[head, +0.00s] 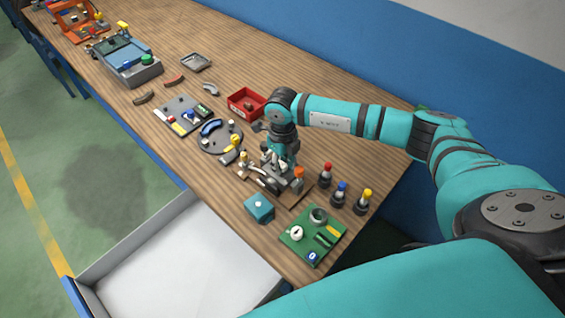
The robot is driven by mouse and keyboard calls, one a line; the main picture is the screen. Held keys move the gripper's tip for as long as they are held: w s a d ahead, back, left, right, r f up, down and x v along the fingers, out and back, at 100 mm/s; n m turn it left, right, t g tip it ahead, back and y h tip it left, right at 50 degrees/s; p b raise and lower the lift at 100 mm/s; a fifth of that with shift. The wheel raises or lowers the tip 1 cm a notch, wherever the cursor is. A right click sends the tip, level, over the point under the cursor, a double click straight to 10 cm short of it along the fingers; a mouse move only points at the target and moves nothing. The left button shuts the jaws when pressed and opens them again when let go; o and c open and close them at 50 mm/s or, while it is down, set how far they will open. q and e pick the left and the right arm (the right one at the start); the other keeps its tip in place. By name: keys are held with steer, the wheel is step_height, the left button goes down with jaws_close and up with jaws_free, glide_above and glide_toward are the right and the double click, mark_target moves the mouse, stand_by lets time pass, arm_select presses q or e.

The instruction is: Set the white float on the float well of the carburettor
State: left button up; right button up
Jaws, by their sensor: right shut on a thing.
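My right gripper (272,178) points down over a brown board (292,196) near the table's front right. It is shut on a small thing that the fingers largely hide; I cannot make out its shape. Grey metal parts and an orange-capped part (299,173) stand on that board, close around the fingers. I cannot tell for sure which of these is the carburettor or its float well. My left gripper is out of view.
A teal box (259,208) stands in front of the brown board. Three bottles with red, blue and yellow caps (339,194) stand to its right. A round dark tray (220,137) and a red bin (246,103) lie behind. A white drawer (180,262) juts out in front.

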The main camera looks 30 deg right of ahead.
steer(key=shift+f, duration=0.15)
stand_by(0.3)
steer(key=o, duration=1.3)
steer(key=shift+r+p, duration=1.9)
steer(key=shift+r, duration=1.65)
steer(key=shift+f, duration=0.1)
